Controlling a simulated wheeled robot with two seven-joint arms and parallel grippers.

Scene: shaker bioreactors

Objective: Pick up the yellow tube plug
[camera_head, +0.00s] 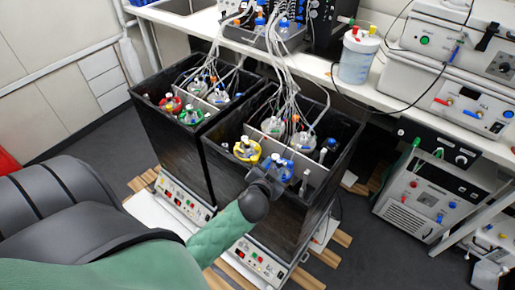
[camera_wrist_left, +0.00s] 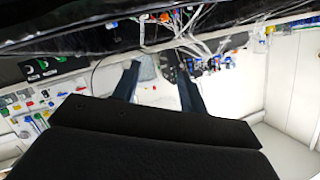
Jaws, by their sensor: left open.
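The clearest yellow thing in the head view is a yellow ring-shaped piece (camera_head: 247,150) around a bottle in the front black shaker box; I cannot tell whether it is the tube plug. A small yellow cap (camera_head: 373,30) also shows on the white jug on the bench. My left gripper (camera_head: 268,178) is at the front rim of that box, just below and right of the yellow ring, near blue-capped bottles. In the left wrist view its two dark fingers (camera_wrist_left: 158,85) are apart with nothing seen between them. My right gripper is out of view.
The front black shaker box (camera_head: 228,168) holds several bottles and tubes, with a second box (camera_head: 160,122) to its left. Bundled white tubes (camera_head: 290,75) hang from the bench into both. A white jug (camera_head: 356,58) and instruments stand on the bench.

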